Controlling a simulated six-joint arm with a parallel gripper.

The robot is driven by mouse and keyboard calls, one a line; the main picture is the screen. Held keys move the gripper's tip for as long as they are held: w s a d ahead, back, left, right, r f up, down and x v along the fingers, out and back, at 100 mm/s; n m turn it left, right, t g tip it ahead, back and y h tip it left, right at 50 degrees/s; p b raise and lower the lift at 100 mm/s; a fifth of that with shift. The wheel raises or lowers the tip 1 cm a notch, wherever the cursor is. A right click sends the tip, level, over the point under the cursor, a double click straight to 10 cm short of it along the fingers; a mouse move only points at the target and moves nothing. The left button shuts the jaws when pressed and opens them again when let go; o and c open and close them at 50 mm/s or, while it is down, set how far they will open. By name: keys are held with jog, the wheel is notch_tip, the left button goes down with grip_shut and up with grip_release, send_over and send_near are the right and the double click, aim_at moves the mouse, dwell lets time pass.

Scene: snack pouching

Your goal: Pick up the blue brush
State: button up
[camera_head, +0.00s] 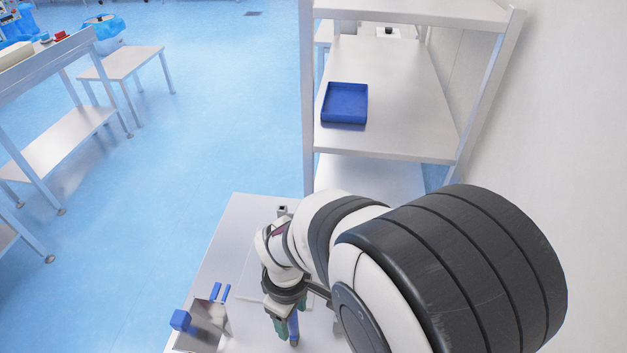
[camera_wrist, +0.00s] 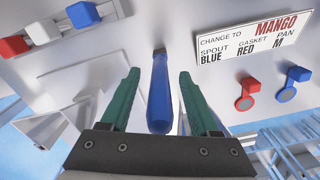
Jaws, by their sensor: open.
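The blue brush (camera_wrist: 160,95) shows in the wrist view as a long blue handle with a dark far end. My gripper (camera_wrist: 158,76) has its two green fingers spread, one on each side of the handle. A visible gap separates each finger from the handle. In the head view my gripper (camera_head: 283,328) is low over the white table, with the blue brush (camera_head: 294,328) partly showing beside a green finger. The rest of the brush there is hidden by the gripper and arm.
A sign (camera_wrist: 256,38) reads CHANGE TO MANGO. Beside it are a red part (camera_wrist: 247,93) and a blue part (camera_wrist: 290,84). Red, white and blue blocks sit on a rack (camera_wrist: 45,31). A blue tray (camera_head: 345,122) is on the shelf; a blue block (camera_head: 180,320) is at left.

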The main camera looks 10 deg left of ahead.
grip_shut()
dwell(0.4)
